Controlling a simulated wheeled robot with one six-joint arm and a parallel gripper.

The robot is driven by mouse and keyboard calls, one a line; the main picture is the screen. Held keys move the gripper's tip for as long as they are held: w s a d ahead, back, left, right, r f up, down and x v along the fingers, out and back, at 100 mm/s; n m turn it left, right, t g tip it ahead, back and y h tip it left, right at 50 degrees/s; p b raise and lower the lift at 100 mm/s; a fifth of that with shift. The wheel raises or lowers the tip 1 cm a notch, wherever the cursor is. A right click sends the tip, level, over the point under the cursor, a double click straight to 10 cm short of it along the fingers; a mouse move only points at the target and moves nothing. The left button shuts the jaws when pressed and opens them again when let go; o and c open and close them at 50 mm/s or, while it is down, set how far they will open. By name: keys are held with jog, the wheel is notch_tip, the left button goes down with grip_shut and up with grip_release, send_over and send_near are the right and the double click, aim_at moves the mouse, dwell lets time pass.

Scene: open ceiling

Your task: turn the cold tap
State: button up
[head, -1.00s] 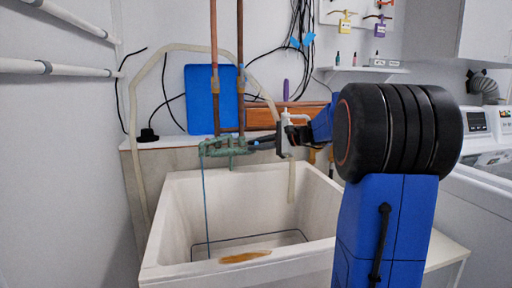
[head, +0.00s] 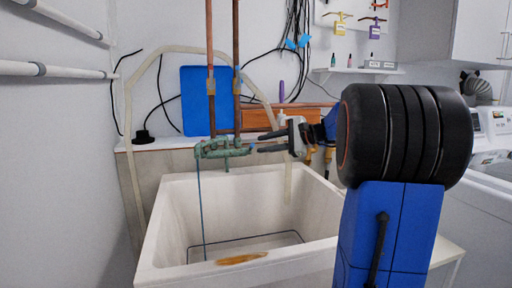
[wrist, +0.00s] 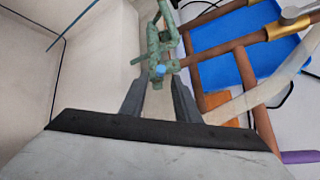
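The tap is a green, corroded fixture (head: 222,149) below two copper pipes at the back of the sink. A small blue handle (wrist: 160,70) shows on its near side in the wrist view. My gripper (head: 259,143) is to the right of the tap in the head view, its fingers pointing left towards it. In the wrist view my gripper (wrist: 160,80) is open, with a clear gap between its two dark fingers. The blue handle appears just beyond the fingertips, in line with the gap. I cannot tell whether the fingers touch it.
The white sink (head: 165,225) lies below, with a brown stain on its front rim. A pale hose (head: 128,130) arches behind the tap. A blue board (head: 197,100) stands against the wall. A white machine (head: 495,135) is at the right.

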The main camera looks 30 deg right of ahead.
jog(key=v, duration=1.1)
jog(key=shift+s+d, duration=0.1)
